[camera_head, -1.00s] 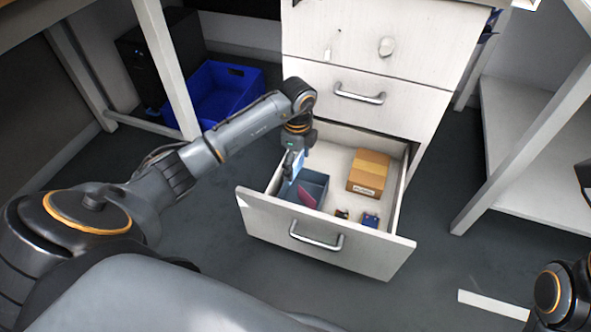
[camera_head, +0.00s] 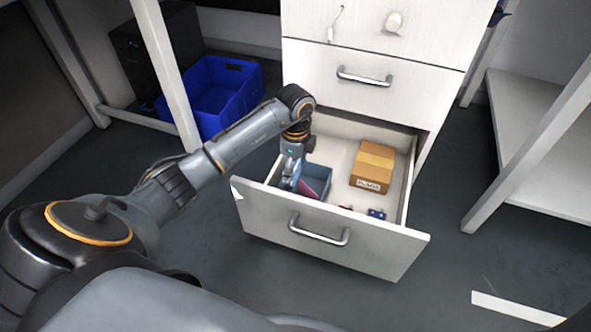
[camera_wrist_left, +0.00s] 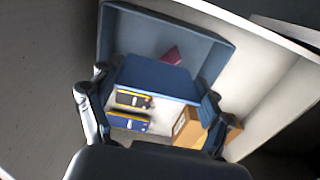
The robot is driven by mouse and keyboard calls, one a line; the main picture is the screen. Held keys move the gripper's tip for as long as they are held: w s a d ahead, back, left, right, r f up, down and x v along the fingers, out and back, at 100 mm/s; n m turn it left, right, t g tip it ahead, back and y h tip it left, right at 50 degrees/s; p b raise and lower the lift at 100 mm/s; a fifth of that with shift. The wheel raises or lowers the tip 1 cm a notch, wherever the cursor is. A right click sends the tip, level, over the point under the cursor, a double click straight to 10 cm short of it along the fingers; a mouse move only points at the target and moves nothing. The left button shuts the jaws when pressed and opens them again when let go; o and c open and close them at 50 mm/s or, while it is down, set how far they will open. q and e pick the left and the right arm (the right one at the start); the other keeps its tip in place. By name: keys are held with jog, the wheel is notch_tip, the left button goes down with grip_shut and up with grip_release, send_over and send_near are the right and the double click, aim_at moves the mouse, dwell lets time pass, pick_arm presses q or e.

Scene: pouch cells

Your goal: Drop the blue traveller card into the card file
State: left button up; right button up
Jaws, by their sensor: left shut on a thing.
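The blue traveller card (camera_wrist_left: 155,78) is held between the two fingers of my left gripper (camera_wrist_left: 152,118), which is shut on it. The card file, a blue-grey open box (camera_head: 318,172), stands in the left part of the open drawer. It also shows in the left wrist view (camera_wrist_left: 120,35), with a pink card (camera_wrist_left: 172,56) inside. In the head view my left gripper (camera_head: 289,180) is at the box's left side, and the card is mostly hidden there. I cannot tell whether the card's lower edge is inside the box. My right gripper is not in view.
The open drawer (camera_head: 330,222) also holds a cardboard box (camera_head: 373,166) and small dark blue and yellow packs (camera_head: 376,213). The drawer walls stand close around the card file. A blue crate (camera_head: 215,95) sits on the floor behind my left arm.

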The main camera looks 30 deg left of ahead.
aim_at(296, 165)
pick_arm(q)
jog(key=o, duration=0.7)
jog(key=shift+o, duration=0.2)
notch_tip(296, 165, up, 12)
jog(key=shift+f, duration=0.1)
jog(key=shift+d, duration=0.1)
dwell(0.5)
